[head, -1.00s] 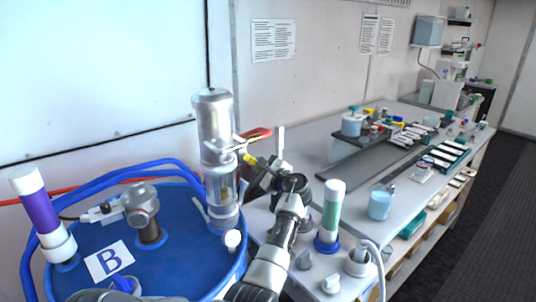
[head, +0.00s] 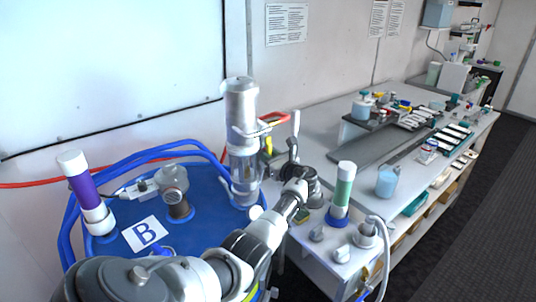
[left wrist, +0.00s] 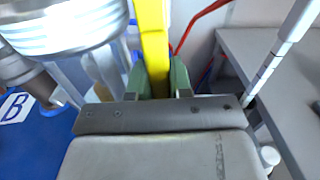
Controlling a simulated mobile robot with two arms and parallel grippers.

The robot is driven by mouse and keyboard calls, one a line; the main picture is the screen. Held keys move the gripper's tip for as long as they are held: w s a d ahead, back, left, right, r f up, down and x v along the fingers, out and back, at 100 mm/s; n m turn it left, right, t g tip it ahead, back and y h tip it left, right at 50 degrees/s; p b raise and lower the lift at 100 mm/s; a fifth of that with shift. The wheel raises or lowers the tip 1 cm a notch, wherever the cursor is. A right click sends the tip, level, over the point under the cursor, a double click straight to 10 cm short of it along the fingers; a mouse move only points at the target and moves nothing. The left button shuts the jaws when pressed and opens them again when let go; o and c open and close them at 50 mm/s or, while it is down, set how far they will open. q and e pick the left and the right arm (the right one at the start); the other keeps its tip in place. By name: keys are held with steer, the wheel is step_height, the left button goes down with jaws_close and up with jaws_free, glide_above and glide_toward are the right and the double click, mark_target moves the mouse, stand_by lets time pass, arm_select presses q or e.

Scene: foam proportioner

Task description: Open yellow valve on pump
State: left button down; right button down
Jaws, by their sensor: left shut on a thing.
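The pump (head: 240,103) is a silver and clear upright cylinder on the blue drum; its metal and clear body also fills the upper left of the left wrist view (left wrist: 65,25). The yellow valve (head: 268,145) is a small lever at the pump's right side, upright in the head view. My left gripper (head: 272,154) is at this lever. In the left wrist view the yellow lever (left wrist: 153,40) runs between the green fingertips of my gripper (left wrist: 158,80), which is shut on it. The valve's pivot is hidden. My right gripper is not in view.
A red handle (head: 273,118) juts from the pump just above the yellow lever. The blue drum (head: 195,228) carries a purple-and-white tube (head: 80,185) and a hose. A bench (head: 345,150) with a green-and-white tube (head: 342,190) and labware stands to the right.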

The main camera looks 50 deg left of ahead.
arm_select(q)
steer(key=shift+s+m, duration=0.15)
steer(key=shift+m, duration=0.15)
steer(key=c, duration=1)
jaws_free()
steer(key=shift+f, duration=0.1)
